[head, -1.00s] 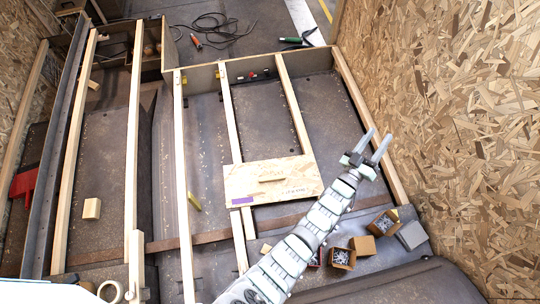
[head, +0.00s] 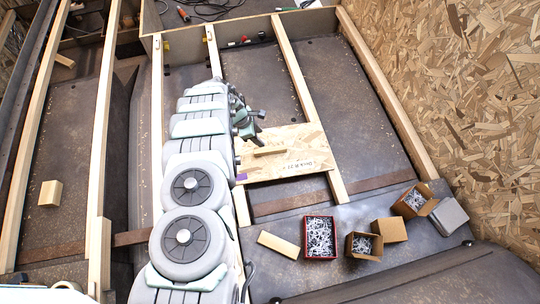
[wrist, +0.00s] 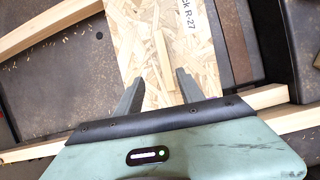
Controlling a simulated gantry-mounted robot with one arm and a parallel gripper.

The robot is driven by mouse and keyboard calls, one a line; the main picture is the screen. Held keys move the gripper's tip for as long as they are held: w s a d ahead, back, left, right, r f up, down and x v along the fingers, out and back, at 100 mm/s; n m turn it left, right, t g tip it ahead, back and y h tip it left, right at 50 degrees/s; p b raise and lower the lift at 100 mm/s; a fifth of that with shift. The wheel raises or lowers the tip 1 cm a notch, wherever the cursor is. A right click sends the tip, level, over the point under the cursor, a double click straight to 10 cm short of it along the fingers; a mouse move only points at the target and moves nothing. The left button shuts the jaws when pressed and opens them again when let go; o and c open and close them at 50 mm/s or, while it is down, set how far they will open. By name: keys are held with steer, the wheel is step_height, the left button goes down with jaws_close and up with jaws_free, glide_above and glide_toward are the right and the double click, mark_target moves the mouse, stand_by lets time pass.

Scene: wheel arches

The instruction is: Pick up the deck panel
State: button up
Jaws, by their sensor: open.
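The deck panel (head: 305,155) is a rectangular chipboard piece with printed lettering and a purple mark at its left corner. It lies flat across wooden battens. A thin wooden strip (head: 270,151) is fixed on its top, near the middle. My gripper (head: 256,121) is at the panel's far-left edge, with part of the panel hidden behind my arm. In the wrist view the open, empty fingers (wrist: 159,90) point along the panel (wrist: 135,35), and the strip (wrist: 162,55) lies between and ahead of them. I cannot tell the exact height above the panel.
Wooden battens (head: 292,70) run lengthwise beside the panel. Several small boxes stand at the near right, including a red-rimmed box of fasteners (head: 319,237). A loose wood block (head: 278,245) lies nearby. A chipboard wall (head: 480,100) bounds the right side.

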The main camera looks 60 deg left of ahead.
steer(key=b, duration=0.3)
glide_above(270, 149)
steer(key=s, duration=0.2)
steer(key=f, duration=0.5)
steer(key=shift+s+a, duration=0.2)
steer(key=shift+a, duration=0.15)
steer(key=b+x, duration=0.1)
steer(key=x, duration=0.1)
steer(key=b+x, duration=0.2)
steer(key=shift+s+d+f, duration=0.1)
steer(key=shift+d+f, duration=0.05)
steer(key=shift+f, duration=0.2)
steer(key=shift+w+f+b, duration=0.25)
steer(key=shift+f+b, duration=0.05)
steer(key=shift+b, duration=0.05)
steer(key=shift+r, duration=0.1)
jaws_close()
